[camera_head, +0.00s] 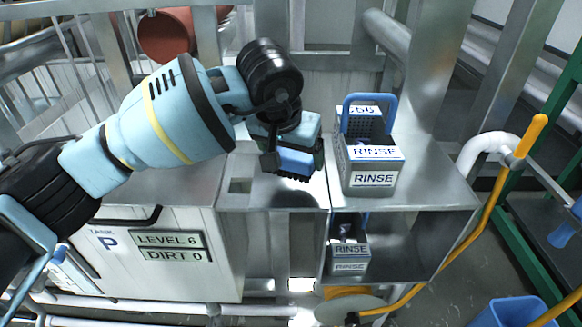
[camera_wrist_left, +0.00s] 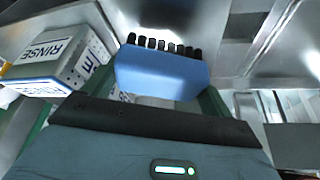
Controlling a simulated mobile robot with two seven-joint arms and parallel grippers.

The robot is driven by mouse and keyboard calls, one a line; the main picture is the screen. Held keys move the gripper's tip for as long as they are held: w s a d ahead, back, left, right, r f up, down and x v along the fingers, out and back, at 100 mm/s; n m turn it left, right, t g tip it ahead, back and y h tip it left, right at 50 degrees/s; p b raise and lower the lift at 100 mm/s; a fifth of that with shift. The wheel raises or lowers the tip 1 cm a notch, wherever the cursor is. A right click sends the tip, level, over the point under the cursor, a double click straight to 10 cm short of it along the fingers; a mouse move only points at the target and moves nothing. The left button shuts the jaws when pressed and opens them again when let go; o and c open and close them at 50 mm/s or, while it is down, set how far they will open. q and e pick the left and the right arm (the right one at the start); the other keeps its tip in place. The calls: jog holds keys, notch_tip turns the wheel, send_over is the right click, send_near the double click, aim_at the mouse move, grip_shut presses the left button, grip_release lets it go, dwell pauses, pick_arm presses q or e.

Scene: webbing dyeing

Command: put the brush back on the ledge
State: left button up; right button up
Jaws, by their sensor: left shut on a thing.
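The brush (camera_head: 297,163) has a blue block and a row of dark bristles. My left gripper (camera_head: 292,150) is shut on it and holds it over the metal ledge (camera_head: 285,197), with the bristles facing down toward the front. Whether the bristles touch the ledge cannot be told. In the left wrist view the brush (camera_wrist_left: 160,72) sits between the fingers, bristles pointing away from the gripper body. My right gripper is not in view.
A grey RINSE container (camera_head: 372,178) with a blue handle stands close to the right of the brush. Another RINSE container (camera_head: 350,257) sits on the shelf below. A square cutout (camera_head: 240,186) lies left of the brush. A yellow-handled pipe (camera_head: 497,210) runs along the right.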

aim_at(291, 168)
pick_arm(q)
jog(key=shift+f, duration=1.85)
jog(key=shift+f, duration=0.15)
jog(key=o, duration=1)
jog(key=shift+o, duration=0.3)
jog(key=shift+r, duration=0.25)
jog(key=v, duration=1.1)
jog(key=shift+s+r, duration=0.2)
jog(key=shift+r, duration=0.15)
